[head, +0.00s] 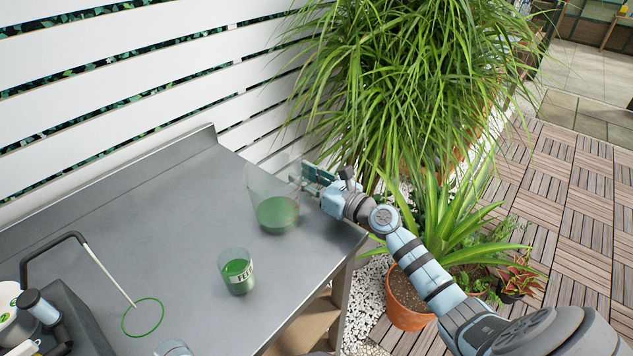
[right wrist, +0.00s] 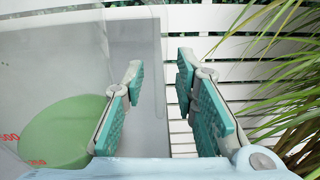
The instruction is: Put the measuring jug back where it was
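The measuring jug (head: 272,192) is clear, with green liquid in its bottom, and stands upright near the right end of the grey metal table (head: 170,220). It also fills the left of the right wrist view (right wrist: 60,75), with red marks on it. My right gripper (head: 308,178) is at the jug's right side, up near its rim. In the right wrist view the right gripper's teal fingers (right wrist: 162,105) are apart, with the jug's edge showing between them. I cannot tell whether they touch it. My left gripper is not clearly in view.
A small glass labelled FEED (head: 237,271) with green liquid stands in front of the jug. A slatted white fence (head: 120,75) runs behind; a leafy plant (head: 400,70) rises beyond the table's right end.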

